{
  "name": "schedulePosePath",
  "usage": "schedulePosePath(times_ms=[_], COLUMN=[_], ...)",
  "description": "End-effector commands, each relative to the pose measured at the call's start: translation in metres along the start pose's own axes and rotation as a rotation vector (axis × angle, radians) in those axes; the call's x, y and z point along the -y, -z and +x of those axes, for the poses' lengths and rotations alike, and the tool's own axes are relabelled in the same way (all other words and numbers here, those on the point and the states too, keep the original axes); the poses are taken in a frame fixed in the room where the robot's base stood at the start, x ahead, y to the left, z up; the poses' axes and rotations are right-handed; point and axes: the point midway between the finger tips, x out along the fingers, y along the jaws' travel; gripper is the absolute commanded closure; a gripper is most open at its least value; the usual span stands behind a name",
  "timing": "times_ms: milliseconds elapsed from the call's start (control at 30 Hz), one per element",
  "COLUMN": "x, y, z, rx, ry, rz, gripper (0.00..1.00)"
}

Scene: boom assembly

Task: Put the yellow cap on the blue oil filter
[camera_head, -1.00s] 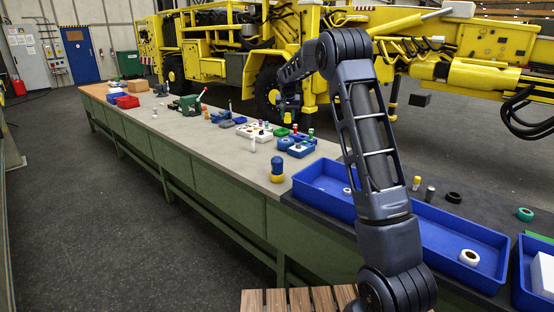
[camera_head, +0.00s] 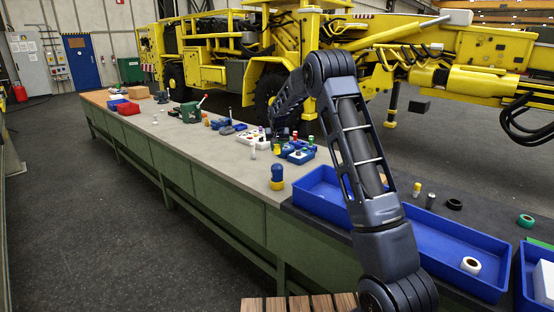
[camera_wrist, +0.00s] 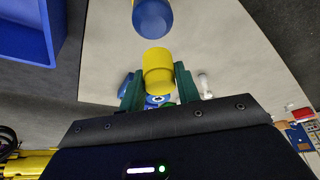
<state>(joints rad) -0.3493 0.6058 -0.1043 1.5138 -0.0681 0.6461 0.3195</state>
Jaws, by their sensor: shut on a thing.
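The yellow cap (camera_wrist: 158,72) is between the green fingers of my gripper (camera_wrist: 157,78) in the wrist view, and my gripper is shut on it. The blue oil filter (camera_wrist: 152,18) shows at the top edge of the wrist view, partly cut off, with a bit of yellow at its far end. A gap separates filter and cap in that view. In the head view the blue oil filter (camera_head: 277,172) stands upright on the bench near its front edge.
Blue bins (camera_head: 452,254) stand to the right of the filter. A white cylinder (camera_head: 253,150) and trays of small parts (camera_head: 299,153) lie behind it. A green vise (camera_head: 192,112) is farther along. Bare grey bench lies left of the filter.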

Motion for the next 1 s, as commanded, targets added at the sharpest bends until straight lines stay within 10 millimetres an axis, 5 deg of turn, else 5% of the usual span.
schedulePosePath(times_ms=[600, 1000], x=[-0.001, -0.001], y=[-0.023, -0.025], z=[0.056, 0.060], rx=[0.001, 0.000], ry=[-0.001, 0.000], rz=[0.000, 0.000], gripper=[0.89, 0.89])
